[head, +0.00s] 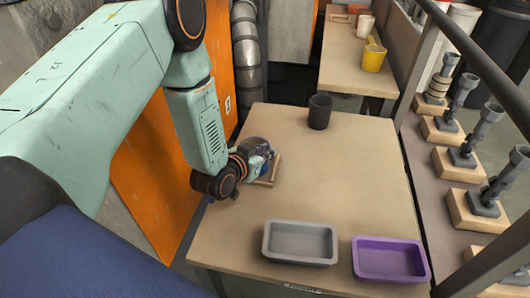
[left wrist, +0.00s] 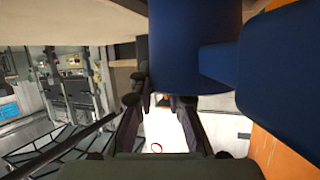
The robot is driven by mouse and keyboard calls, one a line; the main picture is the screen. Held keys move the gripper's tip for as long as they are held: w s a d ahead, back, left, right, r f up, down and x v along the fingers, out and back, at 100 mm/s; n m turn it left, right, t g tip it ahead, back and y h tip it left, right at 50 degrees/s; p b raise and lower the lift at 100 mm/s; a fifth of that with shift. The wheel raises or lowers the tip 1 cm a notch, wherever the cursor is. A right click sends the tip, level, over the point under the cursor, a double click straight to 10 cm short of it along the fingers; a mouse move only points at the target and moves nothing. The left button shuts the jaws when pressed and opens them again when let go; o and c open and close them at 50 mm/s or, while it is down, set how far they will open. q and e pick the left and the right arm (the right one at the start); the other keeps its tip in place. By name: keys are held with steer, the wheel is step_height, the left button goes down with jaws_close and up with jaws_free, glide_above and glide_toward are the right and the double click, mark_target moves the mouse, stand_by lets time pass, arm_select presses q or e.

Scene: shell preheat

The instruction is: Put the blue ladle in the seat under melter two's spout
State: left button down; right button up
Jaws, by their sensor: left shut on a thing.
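My left gripper (head: 252,166) is at the left side of the near table, mostly hidden by its own wrist. A wooden frame (head: 273,172), perhaps a seat, lies on the table beside and partly under the gripper. I cannot tell whether the ladle touches it. No spout can be made out clearly. My right gripper is not in view.
A dark grey cup (head: 320,112) stands at the table's back. A grey tray (head: 300,243) and a purple tray (head: 391,260) lie at its front. The table's middle is clear. An orange panel (head: 160,185) stands left. A yellow cup (head: 374,58) is on the far table.

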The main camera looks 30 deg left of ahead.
arm_select(q)
steer(key=c, duration=1.8)
jaws_free()
steer(key=shift+s+f, duration=0.1)
steer(key=o, duration=0.5)
steer(key=shift+s+r, duration=0.1)
steer(key=shift+r, duration=0.15)
steer(key=p+v, duration=0.4)
steer(key=v, duration=0.1)
steer(key=shift+s+a+r, duration=0.1)
steer(key=shift+s+r, duration=0.1)
steer(key=shift+r, duration=0.05)
steer(key=shift+p+v, duration=0.6)
steer(key=shift+v, duration=0.2)
steer(key=shift+f, duration=0.2)
